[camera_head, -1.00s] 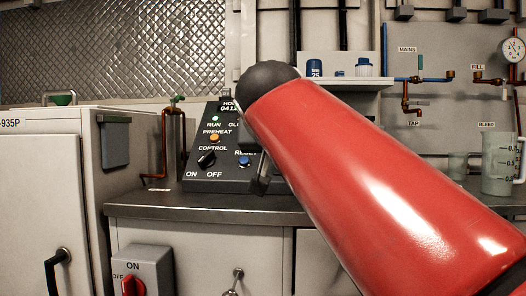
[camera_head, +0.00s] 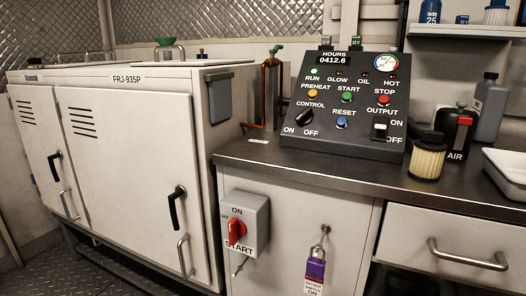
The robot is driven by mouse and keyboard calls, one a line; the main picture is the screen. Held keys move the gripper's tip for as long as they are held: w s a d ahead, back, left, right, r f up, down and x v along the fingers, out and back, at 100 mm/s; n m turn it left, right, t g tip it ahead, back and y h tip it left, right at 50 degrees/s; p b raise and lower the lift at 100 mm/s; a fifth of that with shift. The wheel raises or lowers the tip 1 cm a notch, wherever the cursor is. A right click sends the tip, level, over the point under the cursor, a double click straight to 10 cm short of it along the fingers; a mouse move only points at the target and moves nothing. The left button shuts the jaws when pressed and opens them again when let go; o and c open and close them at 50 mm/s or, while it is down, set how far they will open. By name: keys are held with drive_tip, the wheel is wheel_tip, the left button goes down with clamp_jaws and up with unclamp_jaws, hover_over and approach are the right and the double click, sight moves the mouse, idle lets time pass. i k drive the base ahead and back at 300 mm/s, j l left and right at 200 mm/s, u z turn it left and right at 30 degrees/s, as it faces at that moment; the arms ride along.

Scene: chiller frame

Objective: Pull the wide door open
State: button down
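The wide door (camera_head: 130,185) is the right-hand, larger white door on the front of the white cabinet marked FRJ-935P (camera_head: 190,85). It looks shut. It has a black lever handle (camera_head: 177,208) near its right edge and a silver pull bar (camera_head: 184,256) lower down. Vent slots show at its upper left. My gripper and arm are not in view.
A narrower door (camera_head: 42,150) with its own handles is at the left. Right of the wide door, a grey switch box (camera_head: 246,222) with a red knob and a purple padlock (camera_head: 315,264) are on a counter cabinet. Dark floor (camera_head: 40,276) shows at lower left.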

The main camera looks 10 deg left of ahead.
sight(130, 150)
drive_tip(key=u, duration=1.5)
